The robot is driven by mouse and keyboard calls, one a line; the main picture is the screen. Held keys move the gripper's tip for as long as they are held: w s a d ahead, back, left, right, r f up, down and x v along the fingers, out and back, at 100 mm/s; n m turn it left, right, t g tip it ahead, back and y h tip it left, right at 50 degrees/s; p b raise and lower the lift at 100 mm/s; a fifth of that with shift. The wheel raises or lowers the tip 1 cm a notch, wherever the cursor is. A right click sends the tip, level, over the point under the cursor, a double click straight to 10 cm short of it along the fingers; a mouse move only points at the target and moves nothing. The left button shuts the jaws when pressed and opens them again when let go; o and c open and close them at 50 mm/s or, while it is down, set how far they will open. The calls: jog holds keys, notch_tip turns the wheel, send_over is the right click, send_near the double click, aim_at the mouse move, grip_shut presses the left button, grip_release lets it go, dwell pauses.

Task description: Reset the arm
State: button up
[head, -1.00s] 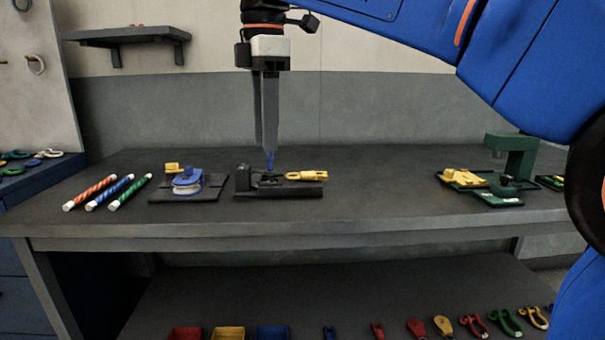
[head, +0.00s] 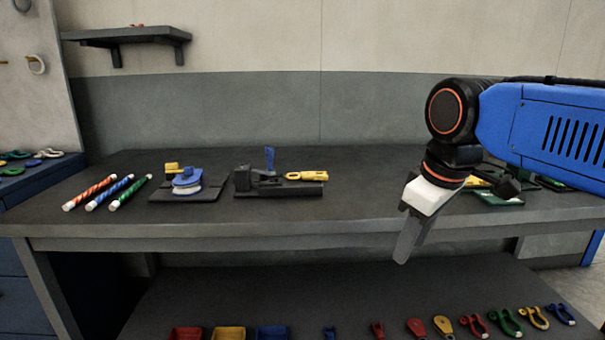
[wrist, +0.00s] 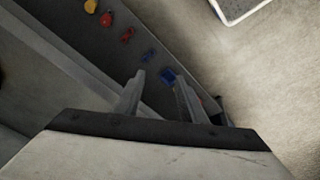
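My gripper (head: 403,252) hangs in front of the workbench's front edge, at the right in the head view, with its fingers pointing down and slightly left. In the wrist view its two fingers (wrist: 160,84) stand apart with nothing held between them; the gripper is open and empty. My arm comes in from the right, and its wrist partly hides the green stand's base. A black fixture (head: 262,187) stands on the workbench with a blue upright piece (head: 269,158) and a yellow piece (head: 308,176) on it, well to the left of my gripper.
On the workbench (head: 340,212), striped rods (head: 108,196) and a blue-and-yellow device on a dark pad (head: 185,195) lie at the left. A lower shelf (head: 290,293) holds coloured trays and several shackles. A wall shelf (head: 125,36) is at the upper left.

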jog(key=s+d+f+m+t, duration=0.1)
jog(key=s+d+f+m, duration=0.3)
jog(key=f, duration=0.4)
jog(key=s+d+f+m, duration=0.4)
jog(key=s+d+f, duration=0.1)
jog(key=f, duration=0.4)
jog(key=shift+s+f+t+h, duration=0.2)
jog(key=shift+s+t+h, duration=0.2)
jog(key=shift+s, duration=0.05)
